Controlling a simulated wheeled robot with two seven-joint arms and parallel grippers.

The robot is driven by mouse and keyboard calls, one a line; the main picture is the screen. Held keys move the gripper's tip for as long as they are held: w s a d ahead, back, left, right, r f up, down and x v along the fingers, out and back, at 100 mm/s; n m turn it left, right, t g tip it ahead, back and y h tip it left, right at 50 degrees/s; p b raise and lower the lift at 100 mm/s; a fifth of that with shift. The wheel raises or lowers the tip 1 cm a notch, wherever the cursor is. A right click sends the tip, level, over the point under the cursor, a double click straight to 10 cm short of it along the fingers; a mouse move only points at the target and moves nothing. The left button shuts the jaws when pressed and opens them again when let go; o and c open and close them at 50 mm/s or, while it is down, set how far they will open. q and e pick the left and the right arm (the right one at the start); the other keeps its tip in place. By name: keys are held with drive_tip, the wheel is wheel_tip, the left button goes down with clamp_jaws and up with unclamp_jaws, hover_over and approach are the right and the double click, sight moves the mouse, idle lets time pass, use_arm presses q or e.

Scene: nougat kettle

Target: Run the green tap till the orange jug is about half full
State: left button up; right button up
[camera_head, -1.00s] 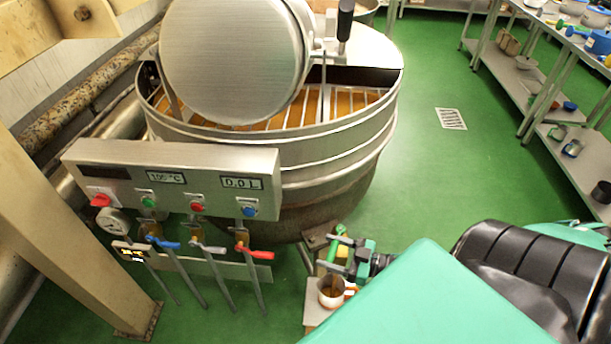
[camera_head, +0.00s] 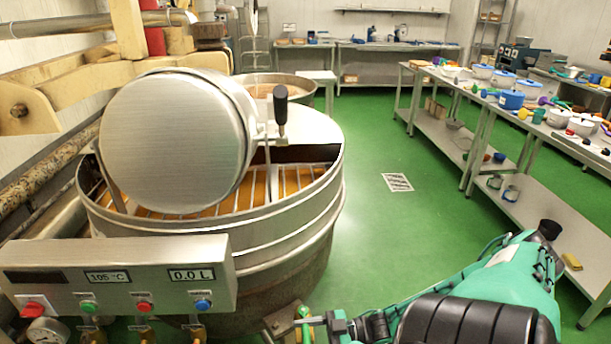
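The green tap (camera_head: 303,313) shows at the bottom edge, beside the lower right of the big kettle; only its upper part is in view. My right gripper (camera_head: 316,323) is right at the tap's green handle, its arm coming in from the lower right. The fingers are small and partly cut off, so I cannot tell whether they are shut on the handle. The orange jug is below the frame now, so its level is hidden. My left gripper is not in view.
The steel kettle (camera_head: 290,225) with its raised round lid (camera_head: 165,145) fills the left. The control panel (camera_head: 130,270) reads 105 °C and 0.0 L. Steel tables (camera_head: 478,150) with bowls and tools stand at the right.

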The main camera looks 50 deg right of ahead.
drive_tip(key=o, duration=1.4)
drive_tip(key=v, duration=1.4)
drive_tip(key=shift+a, duration=0.1)
